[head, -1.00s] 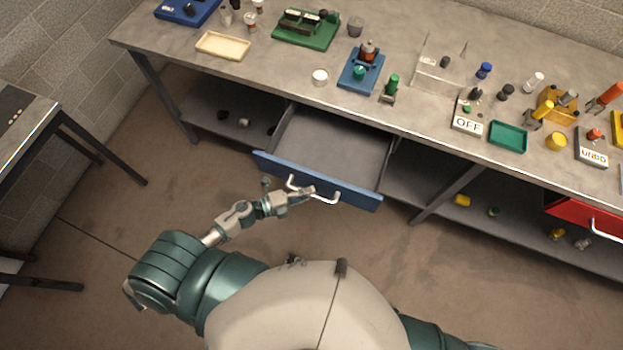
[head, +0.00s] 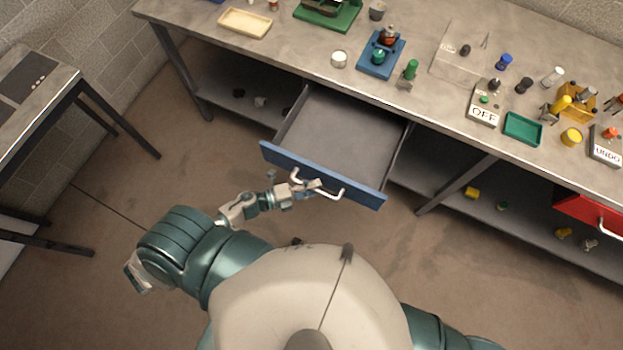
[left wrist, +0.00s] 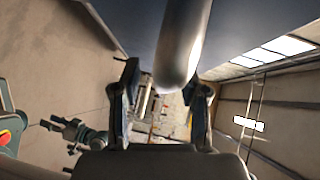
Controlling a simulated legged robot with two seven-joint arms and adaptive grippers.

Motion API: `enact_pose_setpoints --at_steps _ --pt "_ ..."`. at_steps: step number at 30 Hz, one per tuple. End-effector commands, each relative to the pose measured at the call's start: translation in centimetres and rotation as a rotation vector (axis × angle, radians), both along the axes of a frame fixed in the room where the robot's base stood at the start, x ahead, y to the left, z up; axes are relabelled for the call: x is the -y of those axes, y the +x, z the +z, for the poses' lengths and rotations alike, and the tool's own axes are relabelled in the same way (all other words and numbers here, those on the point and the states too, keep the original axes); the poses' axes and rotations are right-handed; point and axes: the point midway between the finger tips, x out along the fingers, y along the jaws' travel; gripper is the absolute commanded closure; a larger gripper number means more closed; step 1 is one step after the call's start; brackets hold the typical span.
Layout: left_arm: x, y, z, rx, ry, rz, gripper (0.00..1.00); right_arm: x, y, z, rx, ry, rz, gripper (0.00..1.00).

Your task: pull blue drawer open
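The blue drawer (head: 350,190) under the workbench is pulled well out. Its grey, empty inside shows in the head view. A pale bar handle (head: 329,193) sits on its blue front, and the handle also crosses the top of the left wrist view (left wrist: 184,45). My left gripper (head: 315,188) is at the left part of the handle. In the left wrist view its two fingers (left wrist: 168,100) stand apart, one on each side of the handle; contact is unclear. My right gripper (left wrist: 72,130) seems to show small in the left wrist view, its fingers unclear.
The workbench (head: 300,50) holds a cream tray (head: 245,22), a blue base (head: 381,55), an OFF box (head: 486,104) and a green tray (head: 522,128). A red drawer (head: 585,212) is at the right. A side table (head: 40,85) stands left. Floor before the drawer is clear.

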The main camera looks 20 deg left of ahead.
Motion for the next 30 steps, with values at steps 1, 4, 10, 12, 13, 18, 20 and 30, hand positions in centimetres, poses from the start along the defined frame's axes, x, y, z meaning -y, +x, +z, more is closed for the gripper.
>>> enact_pose_setpoints --at_steps 1,4,10,12,13,18,20,30 --pt "-0.1 0.0 0.1 0.001 0.0 0.0 0.57 0.0 0.0 0.0 0.0 0.0 0.0 0.6" --pt "-0.2 0.1 0.1 0.002 -0.002 0.0 0.57 0.0 0.0 0.0 0.0 0.0 -0.001 0.6" --pt "-1.2 -0.8 0.2 -0.001 -0.002 0.002 0.57 0.0 -0.1 0.0 -0.001 0.0 -0.002 0.6" --pt "-2.1 -1.7 0.4 -0.001 -0.001 0.001 0.57 0.0 -0.1 0.0 -0.001 0.0 -0.002 0.6" --pt "-2.6 -2.1 0.5 -0.001 0.0 0.001 0.57 0.0 -0.1 0.0 -0.001 0.0 -0.002 0.6" --pt "-5.4 -4.8 1.0 -0.004 0.0 0.002 0.57 0.0 -0.1 0.1 0.0 0.0 -0.001 0.6" --pt "-6.3 -5.6 1.2 -0.003 0.0 0.001 0.57 0.0 -0.1 0.1 -0.001 0.0 -0.001 0.6" --pt "-8.7 -7.8 1.7 0.001 -0.001 0.0 0.57 0.1 0.0 0.0 0.0 0.001 -0.001 0.6"
